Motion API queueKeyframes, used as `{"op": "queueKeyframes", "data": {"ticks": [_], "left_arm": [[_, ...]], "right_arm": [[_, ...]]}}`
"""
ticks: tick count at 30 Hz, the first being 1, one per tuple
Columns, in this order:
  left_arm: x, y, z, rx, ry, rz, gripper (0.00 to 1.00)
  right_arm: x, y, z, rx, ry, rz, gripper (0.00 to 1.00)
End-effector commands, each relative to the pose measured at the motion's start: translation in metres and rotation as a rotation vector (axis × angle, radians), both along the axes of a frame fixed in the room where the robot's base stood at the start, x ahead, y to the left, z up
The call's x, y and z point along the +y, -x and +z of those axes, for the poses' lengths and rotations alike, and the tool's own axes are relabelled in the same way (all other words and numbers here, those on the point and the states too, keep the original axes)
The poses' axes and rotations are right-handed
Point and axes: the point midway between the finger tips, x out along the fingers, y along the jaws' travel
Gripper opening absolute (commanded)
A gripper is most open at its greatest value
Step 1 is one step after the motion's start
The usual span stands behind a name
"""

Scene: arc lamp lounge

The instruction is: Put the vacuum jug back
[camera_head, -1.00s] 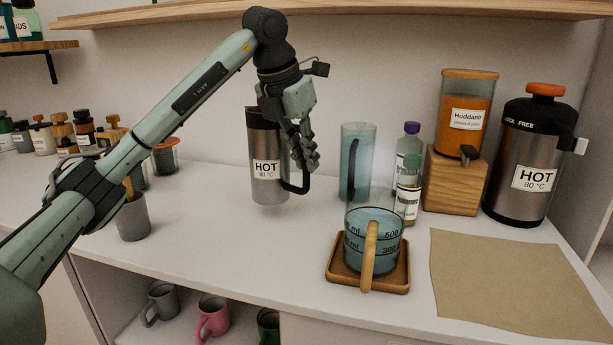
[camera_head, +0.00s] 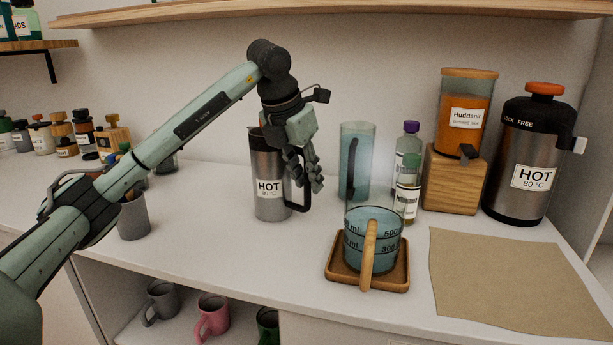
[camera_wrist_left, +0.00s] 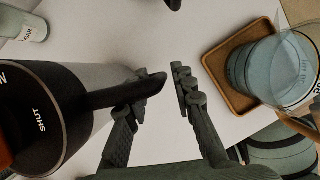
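The vacuum jug (camera_head: 268,168) is a steel cylinder with a black lid, a black handle and a "HOT 80 °C" label. It stands upright on the white counter. In the left wrist view, the jug (camera_wrist_left: 45,115) fills the left side, with "SHUT" on its dark top. Its handle reaches between the fingers of my left gripper (camera_wrist_left: 158,97). The fingers are apart, with a gap showing beside the handle. In the head view, my left gripper (camera_head: 309,176) is at the handle side of the jug. My right gripper is out of view.
A glass measuring jug (camera_head: 362,240) sits on a wooden tray (camera_head: 338,272) in front, right of the vacuum jug. A blue pitcher (camera_head: 358,150), bottles (camera_head: 408,185) and a large dispenser (camera_head: 518,165) stand behind. A grey cup (camera_head: 133,220) is left. A brown mat (camera_head: 510,280) lies clear.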

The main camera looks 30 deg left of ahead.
Motion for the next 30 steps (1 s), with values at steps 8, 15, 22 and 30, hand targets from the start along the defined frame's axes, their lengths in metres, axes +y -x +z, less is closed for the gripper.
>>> {"op": "queueKeyframes", "data": {"ticks": [8, 15, 22, 30], "left_arm": [[0.0, 0.0, 0.0, 0.0, 0.0, 0.0, 0.33], [0.001, 0.006, 0.019, -0.004, 0.0, 0.0, 0.33], [0.004, 0.025, 0.065, -0.005, 0.0, -0.001, 0.33], [0.006, 0.042, 0.106, -0.002, -0.001, 0.0, 0.33]], "right_arm": [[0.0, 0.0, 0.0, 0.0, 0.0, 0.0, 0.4], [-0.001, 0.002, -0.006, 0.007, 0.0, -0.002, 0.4], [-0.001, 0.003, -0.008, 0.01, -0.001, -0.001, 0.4], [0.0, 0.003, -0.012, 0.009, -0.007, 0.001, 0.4]]}}
